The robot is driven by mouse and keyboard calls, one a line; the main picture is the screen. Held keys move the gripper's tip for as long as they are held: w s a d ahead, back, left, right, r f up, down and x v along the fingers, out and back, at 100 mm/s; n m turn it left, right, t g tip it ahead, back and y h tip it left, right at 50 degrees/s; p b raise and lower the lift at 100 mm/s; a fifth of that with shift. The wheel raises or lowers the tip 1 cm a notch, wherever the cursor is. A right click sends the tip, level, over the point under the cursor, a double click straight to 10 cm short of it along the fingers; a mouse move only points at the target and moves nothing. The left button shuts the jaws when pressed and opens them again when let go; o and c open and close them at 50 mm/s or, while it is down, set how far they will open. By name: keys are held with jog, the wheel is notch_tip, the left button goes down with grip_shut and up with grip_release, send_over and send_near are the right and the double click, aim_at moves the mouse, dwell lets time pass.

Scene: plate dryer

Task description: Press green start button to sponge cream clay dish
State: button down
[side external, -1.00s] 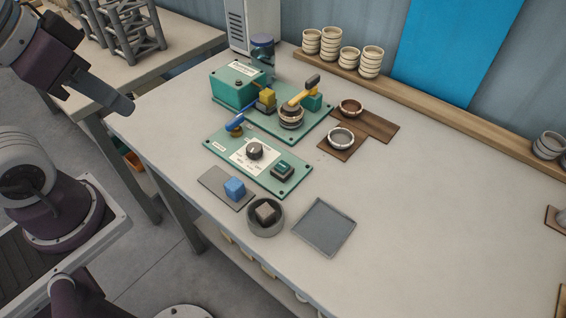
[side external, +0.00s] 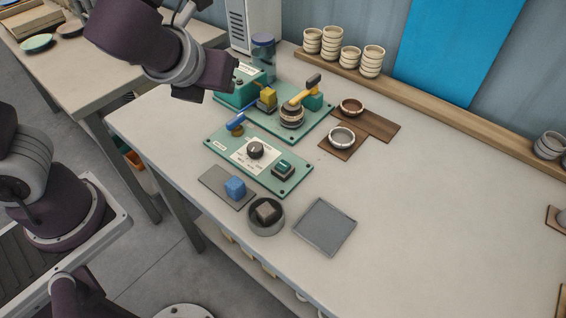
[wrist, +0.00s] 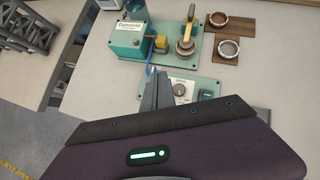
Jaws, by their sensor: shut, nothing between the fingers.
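A green button (side external: 283,165) sits on the right part of the green control panel (side external: 218,142), beside a black dial (side external: 255,150). The button also shows in the wrist view (wrist: 206,94). A brownish, cream-banded dish (side external: 291,118) sits on the green machine base under a yellow-topped arm (side external: 303,92). A pale ring-shaped dish (side external: 341,138) lies on a brown board to the right. My gripper (wrist: 153,75) is shut and empty; its fingers reach over the panel's left part in the wrist view, left of the button. In the side view its hand is left of the machine, apart from the button.
A blue block (side external: 235,187), a grey bowl (side external: 254,226) with a dark block and a grey tray (side external: 324,227) lie in front. Stacked cream bowls (side external: 372,62) line the back shelf.

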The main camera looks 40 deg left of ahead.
aim_at(280, 168)
jog(key=w+d+f+m+t+h, duration=0.1)
jog(key=w+d+f+m+h, duration=0.1)
jog(key=d+f+m, duration=0.3)
jog(key=w+d+m, duration=0.1)
jog(key=d+m, duration=0.3)
jog(key=m, duration=0.3)
jog(key=shift+w+d+m+h, duration=0.25)
jog(key=shift+d+m+h, duration=0.05)
jog(key=shift+d, duration=0.05)
jog(key=shift+f, duration=4.4)
jog(key=shift+f, duration=0.1)
jog(key=shift+f, duration=0.3)
